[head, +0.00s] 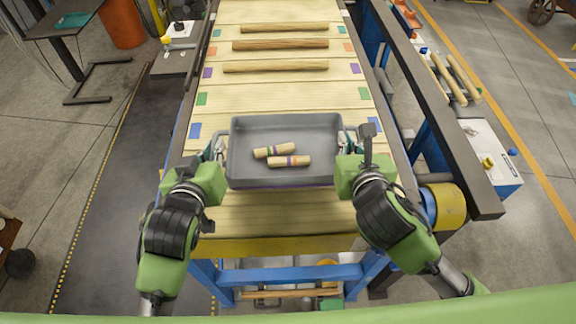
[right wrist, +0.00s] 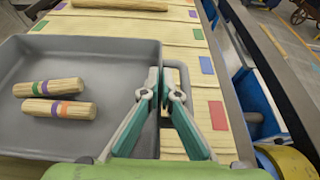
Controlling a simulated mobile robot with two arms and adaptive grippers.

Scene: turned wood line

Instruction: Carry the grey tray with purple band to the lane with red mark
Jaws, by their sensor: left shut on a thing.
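The grey tray (head: 300,122) is level at the near part of the slatted table, a thin purple line along its lower front edge. It holds two striped wooden pegs (head: 274,151) (head: 289,161). My left gripper (head: 219,149) is shut at the tray's left side. My right gripper (right wrist: 161,96) has its fingers apart, straddling the tray's right wall by the grey handle (right wrist: 184,78). The red mark (right wrist: 218,115) lies just right of the tray in the right wrist view; my right gripper seems to hide it in the head view. Whether the tray touches the slats is unclear.
Further lanes have blue (head: 195,130), green (head: 201,98), purple (head: 207,72) and orange (head: 213,50) marks. Three wooden rods (head: 276,67) lie across the far lanes. A dark rail (head: 440,110) runs along the right. A bare slat (head: 280,215) lies in front of the tray.

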